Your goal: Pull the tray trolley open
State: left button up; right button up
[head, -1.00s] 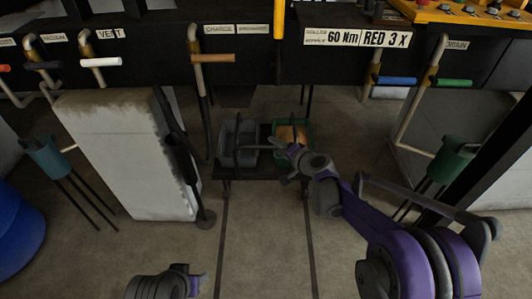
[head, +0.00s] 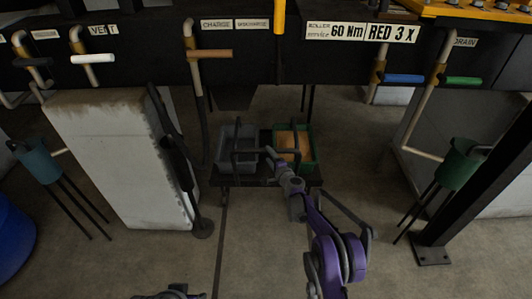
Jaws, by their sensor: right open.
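The tray trolley (head: 230,181) is a low dark platform under the black bench, at the middle of the head view. It carries a grey tray (head: 228,160) on the left and a green tray (head: 312,157) with an orange-brown load on the right. Each tray has a dark upright handle. My right gripper (head: 271,160) is open at the trolley's front, between the two trays and overlapping the green one. I cannot tell whether it touches anything. Only a bit of my left arm shows at the bottom edge; its jaws are hidden.
A pale block (head: 120,160) and a dark lever post (head: 180,165) stand left of the trolley. A green funnel stand (head: 458,165) and black post (head: 480,175) are at right. Valve pipes with coloured handles hang along the bench (head: 250,60). Floor in front is clear, with a rail line.

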aim_at(267, 153)
jog(key=shift+b+x, duration=0.45)
jog(key=shift+x, duration=1.75)
jog(key=shift+c, duration=0.4)
grip_shut()
